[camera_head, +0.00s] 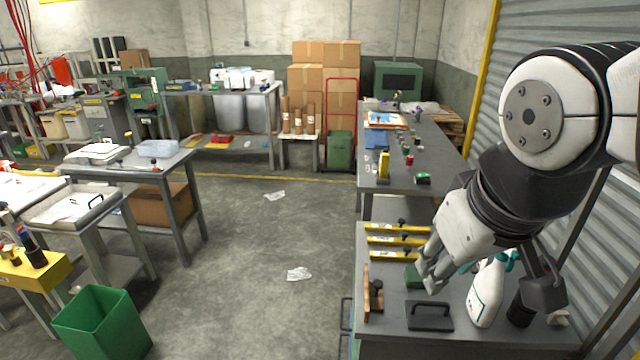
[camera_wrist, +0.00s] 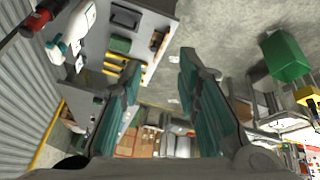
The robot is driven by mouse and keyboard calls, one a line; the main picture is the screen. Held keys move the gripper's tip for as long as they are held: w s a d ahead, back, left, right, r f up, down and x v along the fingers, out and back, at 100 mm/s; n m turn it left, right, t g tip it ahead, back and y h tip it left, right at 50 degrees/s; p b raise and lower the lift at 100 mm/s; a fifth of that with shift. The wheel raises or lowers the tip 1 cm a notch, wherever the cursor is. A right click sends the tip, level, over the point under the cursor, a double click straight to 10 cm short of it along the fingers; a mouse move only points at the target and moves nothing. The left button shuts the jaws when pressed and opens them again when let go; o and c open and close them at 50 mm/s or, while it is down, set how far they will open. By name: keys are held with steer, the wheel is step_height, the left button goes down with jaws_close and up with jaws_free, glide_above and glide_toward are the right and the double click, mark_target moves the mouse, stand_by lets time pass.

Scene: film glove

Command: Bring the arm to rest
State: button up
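My arm reaches in from the right in the head view and bends down over the near right workbench (camera_head: 385,340). My gripper (camera_head: 430,272) hangs above that bench, close to a green block and a dark handled plate in the picture. The height of the gap beneath it is hard to judge. In the wrist view the two teal-padded fingers of my gripper (camera_wrist: 160,60) stand wide apart. Nothing is held between them; the floor and the bench edge show through the gap.
Near my gripper are a white spray bottle (camera_head: 487,291), the dark handled plate (camera_head: 430,316), the green block (camera_head: 413,277), yellow levels (camera_head: 395,241) and a wooden tool (camera_head: 367,293). A ribbed shutter (camera_head: 560,60) stands right. The central floor (camera_head: 235,240) is mostly clear.

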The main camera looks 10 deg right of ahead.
steer(key=s, duration=0.1)
steer(key=a, duration=0.1)
steer(key=s+a+m+y, duration=0.1)
steer(key=shift+s+r+t, duration=0.3)
stand_by(0.3)
